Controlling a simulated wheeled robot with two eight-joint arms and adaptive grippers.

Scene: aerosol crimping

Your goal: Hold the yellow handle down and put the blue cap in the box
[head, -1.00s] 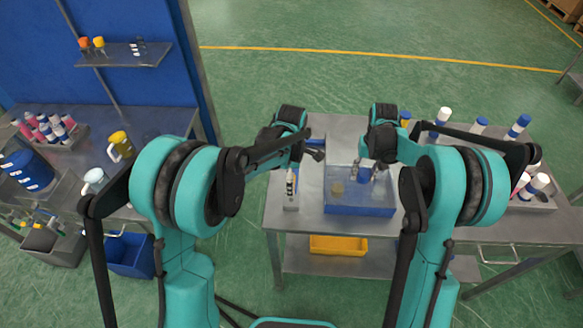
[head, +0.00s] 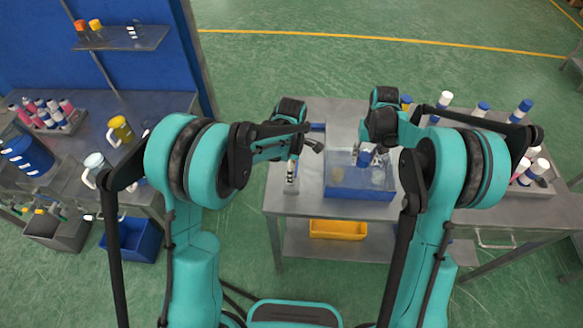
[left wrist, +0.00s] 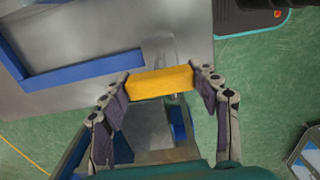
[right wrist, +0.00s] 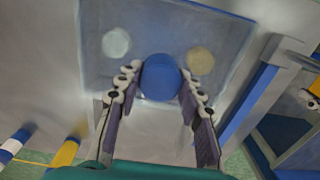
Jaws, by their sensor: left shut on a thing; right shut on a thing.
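My left gripper (left wrist: 160,85) is shut on the yellow handle (left wrist: 160,83), with a finger at each end of it. In the head view the left gripper (head: 314,145) is beside the blue bar, and its grip on the handle is hidden. My right gripper (right wrist: 160,85) is shut on the blue cap (right wrist: 161,72). The cap also shows in the head view (head: 364,158). It is held over the blue see-through box (head: 358,193); its exact height there is unclear. Two round pieces, one pale (right wrist: 116,43) and one tan (right wrist: 200,61), lie in the box.
A small device (head: 291,178) stands on the table left of the box. A yellow bin (head: 338,229) sits on the shelf below. A second bench (head: 150,105) with containers is at the left.

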